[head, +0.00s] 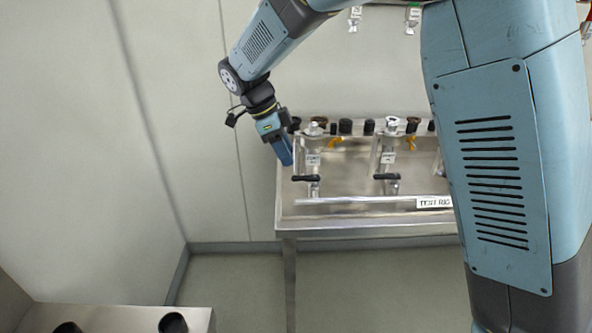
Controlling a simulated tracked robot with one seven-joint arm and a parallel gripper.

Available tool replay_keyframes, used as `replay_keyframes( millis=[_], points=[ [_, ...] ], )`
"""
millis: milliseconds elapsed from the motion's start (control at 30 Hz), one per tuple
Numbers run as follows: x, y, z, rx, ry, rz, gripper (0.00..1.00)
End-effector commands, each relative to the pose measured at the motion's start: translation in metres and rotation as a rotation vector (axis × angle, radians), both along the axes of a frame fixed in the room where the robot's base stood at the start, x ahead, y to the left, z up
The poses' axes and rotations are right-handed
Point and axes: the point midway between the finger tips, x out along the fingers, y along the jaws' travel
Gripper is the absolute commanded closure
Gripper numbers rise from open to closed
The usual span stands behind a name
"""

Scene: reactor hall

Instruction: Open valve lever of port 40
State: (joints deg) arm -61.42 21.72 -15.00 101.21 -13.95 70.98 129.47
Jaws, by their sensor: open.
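A metal test rig (350,208) stands against the back wall with upright pipe ports on it. The left port has a small label (313,160), too small to read, and a black lever (306,178) lying about level. The port to its right has a similar label (388,158) and black lever (385,177). I cannot tell which one is port 40; my arm hides the rig's right part. My gripper (286,158) is open, pointing down at the rig's left end, left of and above the left black lever, apart from it. Nothing shows between its fingers.
Yellow-orange handles (335,143) and several dark caps (345,126) line the rig's back. A "TEST RIG" sign (434,202) is on the front. A metal bench (140,318) with black cylinders (173,323) stands at lower left. The floor between is clear.

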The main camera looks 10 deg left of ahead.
Motion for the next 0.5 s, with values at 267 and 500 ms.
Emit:
replay_keyframes(
  millis=[267,500],
  points=[
    [0.004,-0.017,-0.041,-0.001,0.002,-0.001,0.55],
    [0.005,-0.023,-0.057,0.000,0.000,0.001,0.55]
  ],
)
